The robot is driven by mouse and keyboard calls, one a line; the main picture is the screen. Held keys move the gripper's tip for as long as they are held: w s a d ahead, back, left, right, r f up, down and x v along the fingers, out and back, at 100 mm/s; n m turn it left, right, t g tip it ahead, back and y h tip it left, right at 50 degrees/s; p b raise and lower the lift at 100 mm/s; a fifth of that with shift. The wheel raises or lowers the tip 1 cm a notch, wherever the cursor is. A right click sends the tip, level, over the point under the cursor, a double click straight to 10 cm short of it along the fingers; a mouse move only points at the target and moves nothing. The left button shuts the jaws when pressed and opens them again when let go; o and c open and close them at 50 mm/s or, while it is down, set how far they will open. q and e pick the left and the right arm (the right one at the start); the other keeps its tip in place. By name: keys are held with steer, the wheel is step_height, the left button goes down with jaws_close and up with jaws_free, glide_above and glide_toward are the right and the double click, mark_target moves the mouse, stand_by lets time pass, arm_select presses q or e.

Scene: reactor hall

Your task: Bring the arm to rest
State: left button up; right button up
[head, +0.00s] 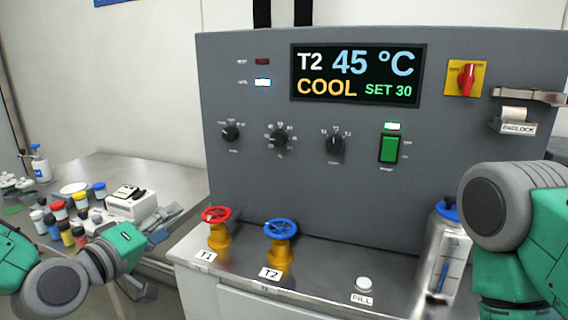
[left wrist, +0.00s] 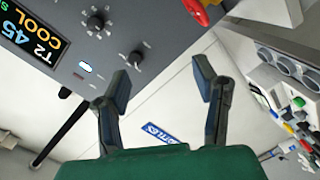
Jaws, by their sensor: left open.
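My left arm comes in at the lower left of the head view. Its green gripper (head: 157,262) is beside the steel bench, left of the red valve wheel (head: 217,214). In the left wrist view the two dark fingers (left wrist: 162,72) stand apart with nothing between them. Part of my right arm (head: 510,225) fills the right side of the head view; its gripper is out of view.
The grey control panel (head: 265,190) shows T2 45 °C, COOL, SET 30. A blue valve wheel (head: 281,229) and a white FILL button (head: 364,284) are on the ledge. Several small bottles and a white device (head: 130,203) crowd the left bench.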

arm_select(q)
steer(key=s+f+m+g+y+b, duration=0.15)
steer(key=s+f, duration=0.25)
steer(key=f, duration=0.4)
steer(key=s+f+m+g, duration=0.1)
steer(key=s+f+g, duration=0.25)
steer(key=f, duration=0.45)
steer(key=s+f+m+g, duration=0.1)
steer(key=s+f+g, duration=0.1)
steer(key=s+f, duration=0.45)
steer(key=s+a+f+m+g+y+b, duration=0.1)
steer(key=s+a+f+m+g+y, duration=0.1)
steer(key=s+f, duration=0.6)
steer(key=s+a+f+m+g+y+b, duration=0.1)
steer(key=s+a+f+g, duration=0.3)
steer(key=s+f, duration=0.4)
steer(key=s+m+g+y, duration=0.1)
steer(key=s, duration=0.4)
steer(key=shift+a+f+m+g, duration=0.15)
steer(key=shift+f+m+g, duration=0.15)
steer(key=shift+m+g, duration=0.1)
steer(key=shift+w+y, duration=0.2)
steer(key=shift+y, duration=0.05)
stand_by(3.0)
